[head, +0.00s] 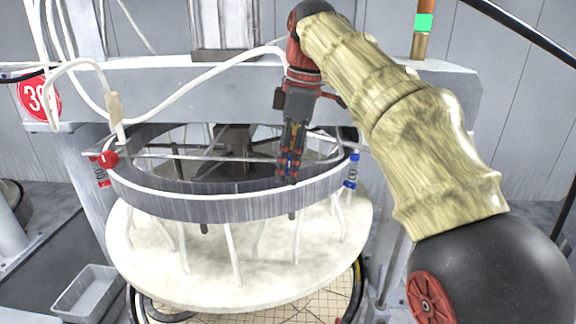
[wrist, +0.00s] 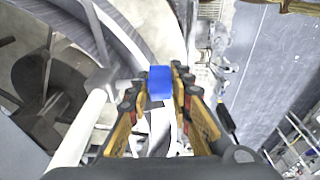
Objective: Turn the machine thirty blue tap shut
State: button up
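Machine thirty has a red sign reading 30 (head: 39,97) at the left of the head view. A blue tap part (head: 351,171) shows at the right end of its grey ring. My gripper (head: 290,176) points down at the ring, left of that part, and some blue shows between its fingers. In the wrist view a blue block-like handle (wrist: 160,83) lies between the fingertips of my gripper (wrist: 161,88), one finger on each side. I cannot tell whether the fingers press on it. The gripper hides part of the ring.
A red tap (head: 108,159) sits at the left end of the grey ring (head: 225,204). White tubes hang from the ring over a pale round platen (head: 190,285). A grey bin (head: 88,292) stands at lower left. A pale hose (head: 205,78) loops beside my arm.

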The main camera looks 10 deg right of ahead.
jog(key=o, duration=0.3)
jog(key=shift+b, duration=0.3)
